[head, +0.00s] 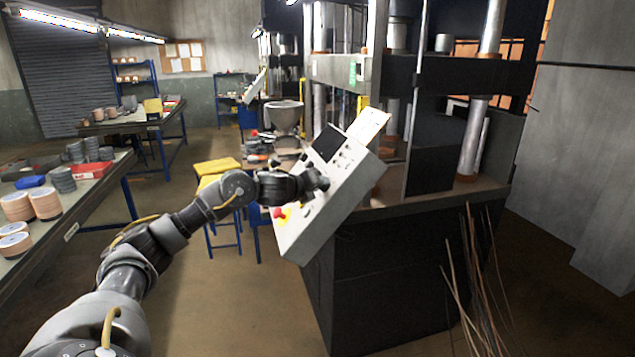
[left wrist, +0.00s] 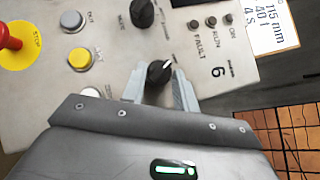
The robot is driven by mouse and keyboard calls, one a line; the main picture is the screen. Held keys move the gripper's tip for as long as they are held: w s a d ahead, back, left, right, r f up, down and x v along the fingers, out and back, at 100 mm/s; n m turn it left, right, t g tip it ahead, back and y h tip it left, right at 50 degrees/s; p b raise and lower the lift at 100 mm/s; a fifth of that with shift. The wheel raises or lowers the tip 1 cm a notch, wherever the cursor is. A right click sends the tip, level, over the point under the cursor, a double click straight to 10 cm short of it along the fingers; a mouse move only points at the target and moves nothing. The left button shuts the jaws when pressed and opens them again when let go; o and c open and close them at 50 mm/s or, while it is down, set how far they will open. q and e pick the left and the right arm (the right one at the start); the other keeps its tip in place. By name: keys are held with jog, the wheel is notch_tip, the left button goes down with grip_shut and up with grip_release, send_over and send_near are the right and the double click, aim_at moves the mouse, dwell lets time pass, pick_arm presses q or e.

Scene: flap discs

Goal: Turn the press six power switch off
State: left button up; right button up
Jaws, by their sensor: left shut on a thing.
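The grey control panel (head: 334,205) of the press fills most of the left wrist view (left wrist: 105,75), tilted in the picture. A large "6" is printed on it. A black rotary switch (left wrist: 160,72) sits beside the "6", its white pointer mark aimed up and to the right in that view. My left gripper (left wrist: 158,88) has one finger on each side of this knob and is shut on it. In the head view my left gripper (head: 318,181) is at the panel face, and the arm hides part of it. My right gripper is out of view.
A second black knob labelled "MODE" (left wrist: 143,13), a yellow button (left wrist: 79,59), a grey button (left wrist: 72,20) and a red emergency stop (left wrist: 8,37) are nearby. Small indicators (left wrist: 211,21) line the panel's edge. Rods (head: 470,270) lean before the press; a table (head: 90,190) stands left.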

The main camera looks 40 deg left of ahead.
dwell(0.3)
pick_arm(q)
jog(key=o, duration=1)
jog(key=shift+c, duration=0.2)
jog(key=shift+s, duration=0.3)
jog(key=b+v, duration=0.3)
jog(key=v, duration=0.7)
jog(key=shift+s, duration=0.15)
